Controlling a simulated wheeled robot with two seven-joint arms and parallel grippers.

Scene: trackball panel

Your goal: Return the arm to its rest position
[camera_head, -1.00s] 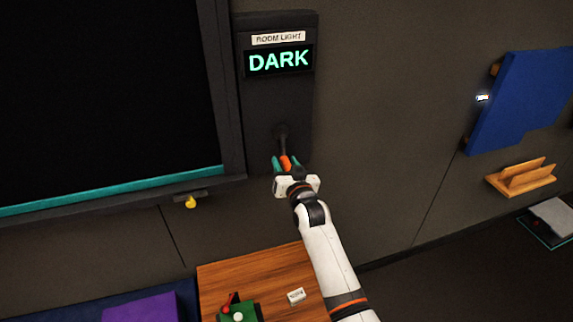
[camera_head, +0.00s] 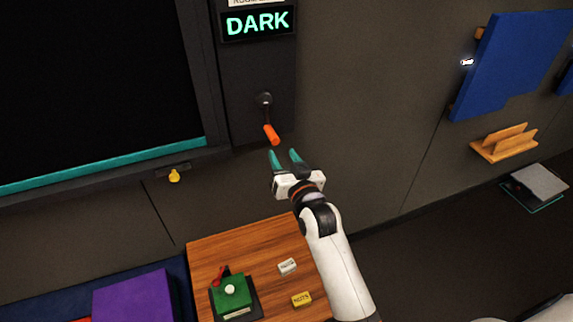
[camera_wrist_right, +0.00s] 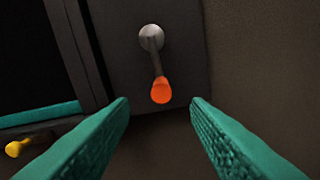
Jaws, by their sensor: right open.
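My right gripper (camera_head: 286,160), with teal fingers, is open and empty just below the orange-tipped lever (camera_head: 271,134) on the dark wall panel. The lever hangs down from its round pivot, and the fingers are apart from it. In the right wrist view the lever's orange tip (camera_wrist_right: 160,91) shows ahead, beyond and between the two spread fingers (camera_wrist_right: 160,105). The lit display (camera_head: 257,22) above the lever reads DARK. My right arm (camera_head: 335,255) reaches up over the wooden table's right side. My left gripper is not in view.
A wooden table (camera_head: 215,255) below holds a green device (camera_head: 231,292) with a white ball, a white block (camera_head: 287,266) and a yellow block (camera_head: 302,299). A yellow knob (camera_head: 174,176) sits under the dark screen's teal ledge. A wooden rack (camera_head: 503,143) is on the wall at right.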

